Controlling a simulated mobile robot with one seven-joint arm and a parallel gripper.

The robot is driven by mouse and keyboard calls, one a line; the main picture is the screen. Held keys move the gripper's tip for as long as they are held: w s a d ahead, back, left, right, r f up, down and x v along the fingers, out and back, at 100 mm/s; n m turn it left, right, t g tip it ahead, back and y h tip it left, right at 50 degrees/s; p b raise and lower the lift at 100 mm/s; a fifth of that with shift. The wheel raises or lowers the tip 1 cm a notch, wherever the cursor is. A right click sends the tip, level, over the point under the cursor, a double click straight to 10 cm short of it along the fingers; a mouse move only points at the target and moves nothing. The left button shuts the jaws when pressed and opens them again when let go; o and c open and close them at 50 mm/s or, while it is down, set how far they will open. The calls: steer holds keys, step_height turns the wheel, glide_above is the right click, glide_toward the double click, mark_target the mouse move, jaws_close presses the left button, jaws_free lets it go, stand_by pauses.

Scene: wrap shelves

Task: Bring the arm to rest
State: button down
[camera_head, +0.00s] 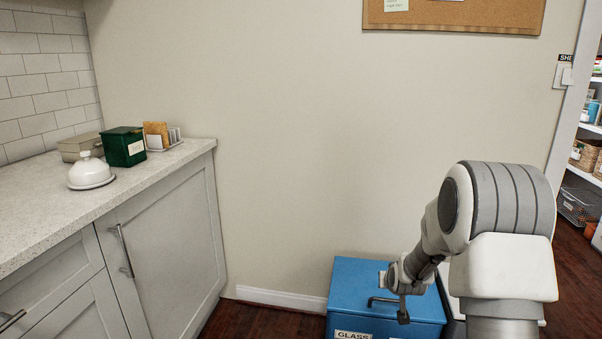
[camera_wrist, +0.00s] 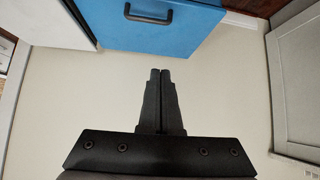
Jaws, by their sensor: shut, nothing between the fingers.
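My gripper shows in the wrist view (camera_wrist: 160,72) with its two dark fingers together and nothing between them. In the head view my arm is at the right, folded, and its wrist end hangs over a blue bin (camera_head: 350,285) labelled GLASS. My gripper's fingers are hard to make out in the head view. The blue bin also shows at the top of the wrist view (camera_wrist: 185,35), with a dark handle, beyond the fingertips.
A counter (camera_head: 40,210) with grey cabinets stands at the left. On it are a white domed dish (camera_head: 91,173), a green box (camera_head: 124,147), a beige box (camera_head: 82,146) and a rack (camera_head: 160,135). A doorway to stocked shelves (camera_head: 585,130) is at the right.

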steer(key=s+a+r+g, duration=0.1)
steer(key=s+a+r, duration=0.2)
steer(key=s+r, duration=0.45)
steer(key=s+a+r+g, duration=0.1)
steer(key=s+a+r, duration=0.2)
steer(key=s+r, duration=0.5)
steer(key=s+a+r+n+g+y, duration=0.1)
steer(key=s+a+r, duration=0.15)
steer(key=s, duration=0.85)
steer(key=s+a+r+g, duration=0.1)
steer(key=s+r, duration=0.2)
steer(key=s, duration=0.9)
step_height(320, 180, up, 28)
steer(key=p, duration=2.8)
steer(key=shift+r+p, duration=0.2)
steer(key=shift+p, duration=0.1)
